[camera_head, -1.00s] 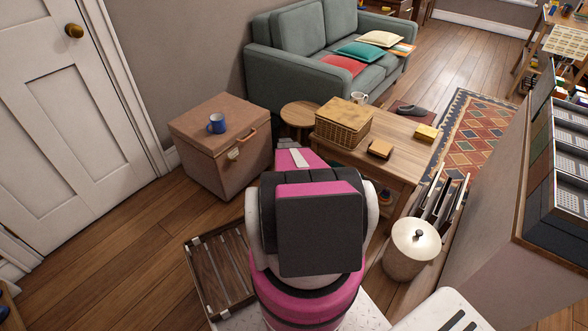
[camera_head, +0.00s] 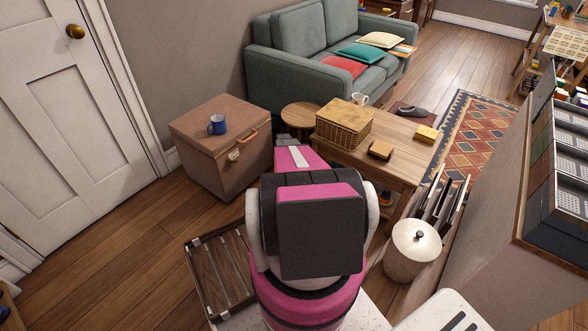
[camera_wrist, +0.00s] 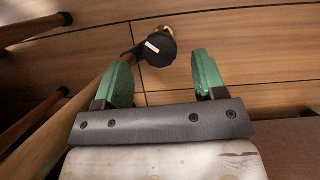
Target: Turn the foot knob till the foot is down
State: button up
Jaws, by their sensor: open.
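A round black knob (camera_wrist: 160,48) with a white mark shows at the top middle of the wrist view, at the end of a slanting wooden leg (camera_wrist: 92,88). A small brass-coloured piece (camera_wrist: 165,30) shows just behind the knob. How far the foot is from the floor cannot be told. My gripper (camera_wrist: 162,66) is open, with its green fingers on either side of the view and nothing between the pads. The knob lies just beyond the fingertips, roughly in line with the gap. In the head view my arm hides the gripper and the knob.
Other dark-tipped wooden legs (camera_wrist: 40,28) lie at the left of the wrist view. In the head view a round side table (camera_head: 300,114) stands between a pink-brown chest (camera_head: 205,165) and a wooden coffee table (camera_head: 400,158). A sofa (camera_head: 285,73) stands behind.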

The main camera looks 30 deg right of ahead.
jog(key=v, duration=0.7)
jog(key=shift+r, duration=0.25)
jog(key=s+a+m+t+h, duration=0.1)
jog(key=s+m+t, duration=0.6)
jog(key=m, duration=0.6)
jog(key=x, duration=1)
jog(key=shift+w+f, duration=0.2)
jog(key=shift+f, duration=0.2)
